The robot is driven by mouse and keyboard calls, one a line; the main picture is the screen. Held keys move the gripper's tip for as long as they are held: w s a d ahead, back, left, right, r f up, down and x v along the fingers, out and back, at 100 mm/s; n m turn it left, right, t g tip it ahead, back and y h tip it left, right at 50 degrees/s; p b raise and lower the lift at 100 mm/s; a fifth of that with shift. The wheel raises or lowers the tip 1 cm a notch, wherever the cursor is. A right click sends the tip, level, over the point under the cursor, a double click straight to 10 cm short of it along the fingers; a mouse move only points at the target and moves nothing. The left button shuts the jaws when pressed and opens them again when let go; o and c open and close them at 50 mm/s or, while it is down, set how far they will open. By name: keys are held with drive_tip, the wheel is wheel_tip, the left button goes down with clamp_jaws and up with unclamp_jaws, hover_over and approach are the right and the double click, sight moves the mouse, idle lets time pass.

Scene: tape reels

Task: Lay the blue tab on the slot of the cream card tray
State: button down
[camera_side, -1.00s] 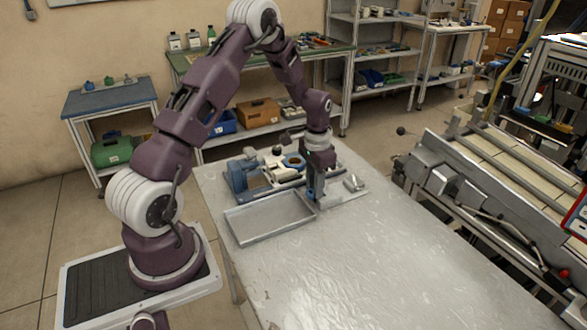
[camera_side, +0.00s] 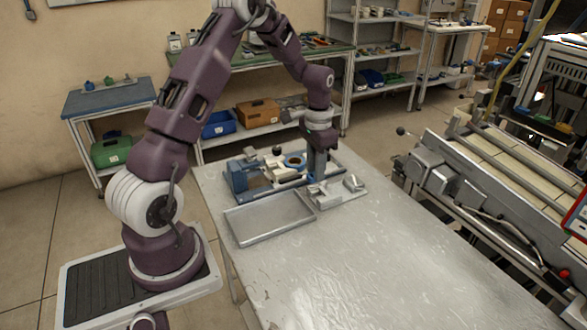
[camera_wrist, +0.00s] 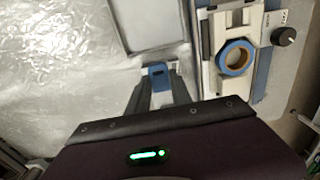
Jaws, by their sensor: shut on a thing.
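My gripper (camera_side: 317,175) is above the right end of the fixture, pointing down. In the wrist view its fingers (camera_wrist: 157,84) are shut on the blue tab (camera_wrist: 158,70), which shows at their tips with a dark mark on it. The tab cannot be made out in the side view. A cream part (camera_wrist: 219,28) of the fixture lies to the right of the tab in the wrist view; it also shows in the side view (camera_side: 274,166). I cannot tell for sure that it is the cream card tray, and no slot is clear.
A blue-rimmed tape reel (camera_wrist: 236,57) sits on the fixture, with a black knob (camera_wrist: 285,36) beside it. An empty grey metal tray (camera_side: 268,236) lies in front of the fixture. Small metal brackets (camera_side: 324,197) stand below my gripper. The table's right front is clear.

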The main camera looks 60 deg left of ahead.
drive_tip(key=shift+r, duration=0.15)
drive_tip(key=s+a+r, duration=0.3)
drive_tip(key=a, duration=0.4)
drive_tip(key=s+a+r, duration=0.3)
drive_tip(key=a+r, duration=0.1)
drive_tip(key=a, duration=0.3)
hover_over(272, 174)
wheel_tip(272, 174, down, 9)
drive_tip(key=shift+s+r, duration=0.1)
drive_tip(key=shift+f, duration=0.45)
drive_tip(key=shift+f, duration=0.55)
drive_tip(key=c, duration=1.1)
unclamp_jaws()
drive_tip(key=shift+c, duration=0.2)
